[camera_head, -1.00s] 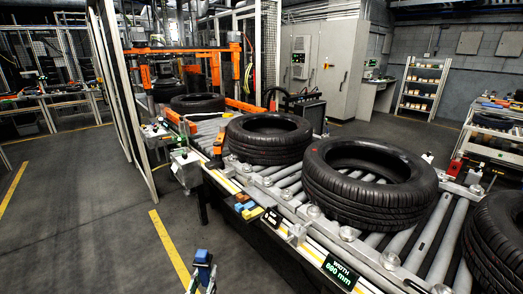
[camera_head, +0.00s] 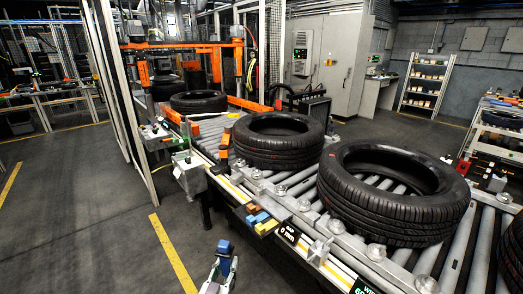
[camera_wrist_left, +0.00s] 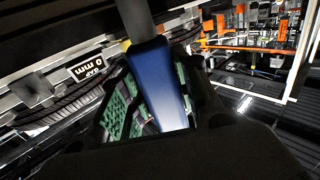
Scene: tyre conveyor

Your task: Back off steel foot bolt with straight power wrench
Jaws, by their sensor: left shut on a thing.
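The straight power wrench has a blue body (camera_head: 224,246) and shows low in the head view. In the left wrist view its blue body (camera_wrist_left: 157,85) fills the middle, with a grey shaft at the top. My left gripper (camera_head: 220,270) is shut on it, in front of the conveyor's near side; green finger pads show on the wrench's left in the wrist view. I cannot make out the steel foot bolt for certain in either view. My right gripper is not in view.
The roller conveyor (camera_head: 300,190) carries several black tyres, a large one (camera_head: 395,190) nearest the middle. Coloured blocks (camera_head: 257,222) and a small sign (camera_head: 290,234) sit on its near edge. A post with a grey box (camera_head: 190,175) stands left of them.

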